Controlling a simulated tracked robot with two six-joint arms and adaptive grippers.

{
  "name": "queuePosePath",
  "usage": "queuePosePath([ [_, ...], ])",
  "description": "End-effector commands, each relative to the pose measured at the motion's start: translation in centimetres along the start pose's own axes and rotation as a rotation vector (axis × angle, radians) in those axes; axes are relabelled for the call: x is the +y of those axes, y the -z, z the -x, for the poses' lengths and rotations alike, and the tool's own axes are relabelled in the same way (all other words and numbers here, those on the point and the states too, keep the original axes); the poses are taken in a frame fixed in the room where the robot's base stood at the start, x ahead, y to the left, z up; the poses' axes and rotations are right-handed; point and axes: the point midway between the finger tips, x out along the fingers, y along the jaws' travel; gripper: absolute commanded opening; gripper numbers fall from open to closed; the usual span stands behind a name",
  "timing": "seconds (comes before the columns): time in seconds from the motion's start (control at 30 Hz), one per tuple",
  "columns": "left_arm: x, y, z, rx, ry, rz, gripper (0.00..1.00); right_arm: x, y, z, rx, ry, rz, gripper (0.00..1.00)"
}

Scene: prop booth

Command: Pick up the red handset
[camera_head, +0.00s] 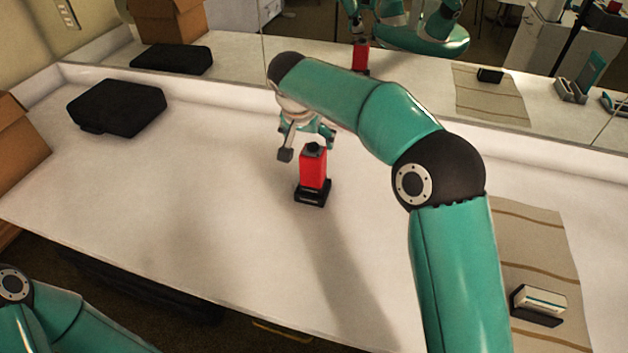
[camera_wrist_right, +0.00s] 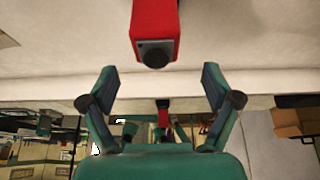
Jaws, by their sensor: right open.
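The red handset (camera_head: 313,170) stands upright in a black base (camera_head: 311,196) on the white table, with a dark cap on top. In the right wrist view the red handset (camera_wrist_right: 155,22) shows at the top centre, beyond and between my fingertips. My right gripper (camera_head: 306,146) is open and empty, close behind the handset's top in the head view. Its two fingers (camera_wrist_right: 158,82) stand wide apart in the wrist view, with nothing between them. Only links of my left arm show at the lower left of the head view; its gripper is out of frame.
A black case (camera_head: 117,106) lies at the table's far left, near a cardboard box (camera_head: 18,135). A striped mat (camera_head: 540,245) on the right carries a small black-and-white block (camera_head: 538,303). A mirror (camera_head: 400,75) runs along the back edge. The table around the handset is clear.

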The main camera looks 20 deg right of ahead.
Motion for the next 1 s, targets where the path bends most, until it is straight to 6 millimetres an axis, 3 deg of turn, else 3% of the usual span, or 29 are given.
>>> queuePosePath([
  [0.17,0.0,0.0,0.1,0.0,0.0,0.0,0.4,0.0,-0.1,-1.0,0.0,0.0,0.003,0.89],
  [0.5,0.3,0.0,0.8,0.0,0.0,0.0,0.4,0.3,-0.5,-5.2,-0.002,0.0,0.005,0.89],
  [0.77,0.3,0.0,0.8,0.0,0.0,0.0,0.4,0.2,-0.5,-5.6,0.0,0.003,0.005,0.89],
  [0.8,0.3,0.0,0.8,0.0,0.0,0.0,0.4,0.2,-0.5,-5.6,0.0,0.003,0.005,0.87],
  [1.0,0.3,0.0,0.8,0.0,0.0,0.0,0.4,0.2,-0.5,-5.6,0.0,0.003,0.005,0.54],
])
